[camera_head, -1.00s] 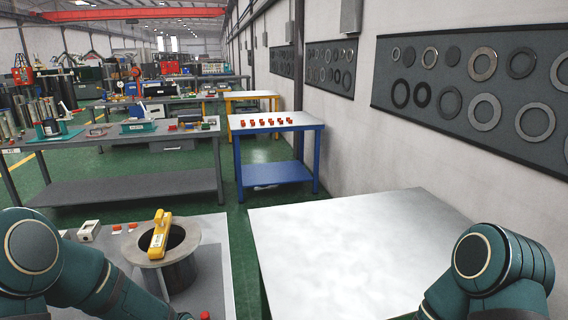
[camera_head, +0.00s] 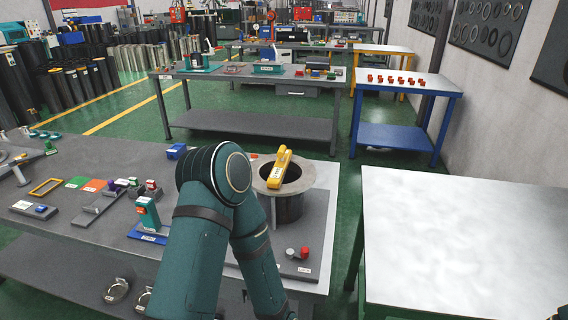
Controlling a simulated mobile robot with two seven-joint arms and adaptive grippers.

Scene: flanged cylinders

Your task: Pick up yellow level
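The yellow level (camera_head: 281,166) lies across the top of a grey flanged cylinder (camera_head: 288,209), over part of its round opening. The cylinder stands upright on a grey plate at the right end of the grey workbench (camera_head: 95,150). My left arm's green links rise in front of the bench, just left of the cylinder, and cover part of it. My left gripper is out of sight. Of my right arm only a small dark piece shows at the bottom right corner; its gripper is not in view.
Left on the bench are a teal device (camera_head: 147,212), a yellow frame (camera_head: 46,187) and a blue block (camera_head: 177,151). A red-topped piece (camera_head: 304,253) is near the front edge. A bare white table (camera_head: 450,240) stands to the right, across a gap.

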